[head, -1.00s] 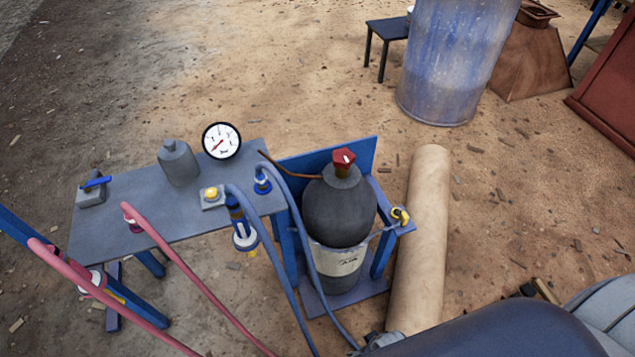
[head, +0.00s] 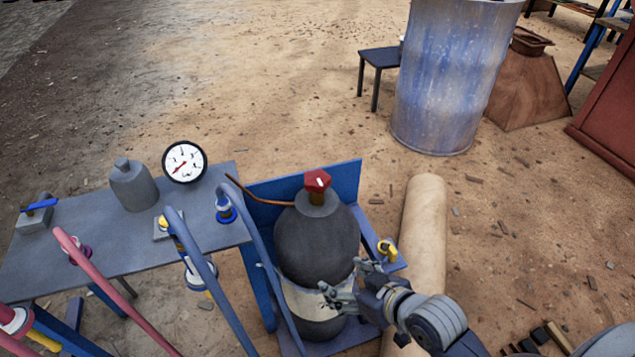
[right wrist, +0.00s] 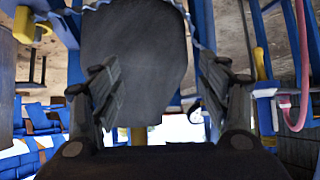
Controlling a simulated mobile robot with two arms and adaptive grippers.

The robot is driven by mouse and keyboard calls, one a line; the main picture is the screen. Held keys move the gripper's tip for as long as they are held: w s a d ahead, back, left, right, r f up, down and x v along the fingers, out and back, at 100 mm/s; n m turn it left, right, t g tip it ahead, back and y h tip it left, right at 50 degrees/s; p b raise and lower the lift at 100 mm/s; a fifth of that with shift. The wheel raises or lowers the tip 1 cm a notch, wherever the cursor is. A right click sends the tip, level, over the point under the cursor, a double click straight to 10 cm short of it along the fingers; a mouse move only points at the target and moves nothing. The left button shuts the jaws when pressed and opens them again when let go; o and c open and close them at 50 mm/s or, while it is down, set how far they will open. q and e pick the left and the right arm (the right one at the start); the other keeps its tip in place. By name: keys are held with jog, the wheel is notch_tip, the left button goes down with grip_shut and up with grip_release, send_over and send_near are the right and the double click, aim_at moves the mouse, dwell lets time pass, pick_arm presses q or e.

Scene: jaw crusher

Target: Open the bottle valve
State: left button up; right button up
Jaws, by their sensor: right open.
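The dark gas bottle (head: 315,245) stands upright in a blue stand. Its valve is a red knob (head: 317,180) with a white mark on a brass neck at the top. My right gripper (head: 345,288) is open in front of the lower right part of the bottle, well below the red knob. In the right wrist view the bottle's dark body (right wrist: 135,60) fills the middle beyond the two spread fingers (right wrist: 150,95). The space between the fingers is empty. My left gripper is not in view.
A yellow-handled valve (head: 387,249) is on the stand's right side. A pale roll (head: 422,225) lies right of the stand. A blue barrel (head: 445,80) stands behind. Ground at right is mostly open.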

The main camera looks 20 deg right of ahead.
jog(key=w+r+t+y, duration=0.1)
jog(key=w+r+t, duration=0.2)
jog(key=w+r, duration=0.15)
jog(key=t+y, duration=0.2)
jog(key=t, duration=0.2)
send_near(326, 186)
jog(key=x, duration=0.3)
pick_arm(q)
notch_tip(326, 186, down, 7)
jog(key=shift+b, duration=0.35)
pick_arm(e)
jog(key=x, duration=1)
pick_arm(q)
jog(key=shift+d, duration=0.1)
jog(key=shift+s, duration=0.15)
pick_arm(e)
jog(key=c, duration=1.1)
